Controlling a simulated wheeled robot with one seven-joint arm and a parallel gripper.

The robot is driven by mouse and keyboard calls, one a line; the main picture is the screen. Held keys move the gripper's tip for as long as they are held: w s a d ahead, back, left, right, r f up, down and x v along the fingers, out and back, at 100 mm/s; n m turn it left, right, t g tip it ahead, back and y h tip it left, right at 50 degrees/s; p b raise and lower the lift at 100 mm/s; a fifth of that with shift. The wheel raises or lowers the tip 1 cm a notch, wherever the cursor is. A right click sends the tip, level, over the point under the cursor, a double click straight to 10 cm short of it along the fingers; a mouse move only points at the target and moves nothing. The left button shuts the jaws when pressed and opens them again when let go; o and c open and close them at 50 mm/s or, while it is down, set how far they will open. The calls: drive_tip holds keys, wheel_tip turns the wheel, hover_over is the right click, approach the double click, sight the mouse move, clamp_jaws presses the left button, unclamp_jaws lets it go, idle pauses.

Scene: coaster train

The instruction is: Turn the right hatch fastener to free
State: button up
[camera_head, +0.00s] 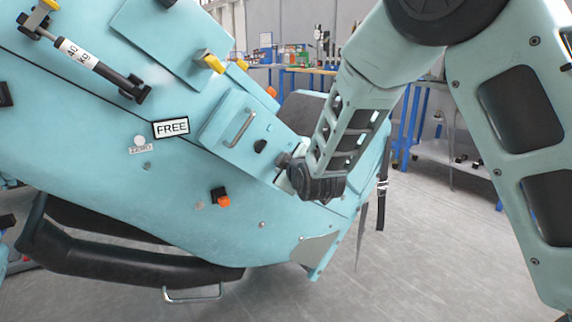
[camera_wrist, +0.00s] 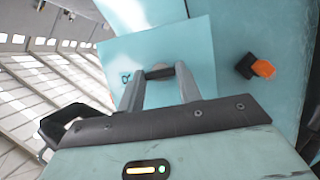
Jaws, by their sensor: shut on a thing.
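The hatch (camera_head: 215,133) is a raised turquoise panel with a metal grab handle (camera_head: 240,127), on the side of the tilted coaster car (camera_head: 90,150). A black knob (camera_head: 260,147) sits near its right end. My gripper (camera_head: 284,162) reaches in from the right at the hatch's lower right end. In the wrist view, my gripper (camera_wrist: 158,78) has its two fingers on either side of a small dark fastener (camera_wrist: 158,72) on a turquoise panel, shut on it. The fingers hide its ends, so its exact turn angle cannot be told.
A black and orange latch (camera_head: 221,198) stands out below the hatch; a similar one shows in the wrist view (camera_wrist: 255,67). Yellow clips (camera_head: 214,63) sit above.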

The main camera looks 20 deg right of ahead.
drive_tip(key=o, duration=1)
drive_tip(key=b+v, duration=0.5)
drive_tip(key=v, duration=1.2)
drive_tip(key=shift+s+b, duration=0.2)
drive_tip(key=shift+b, duration=0.1)
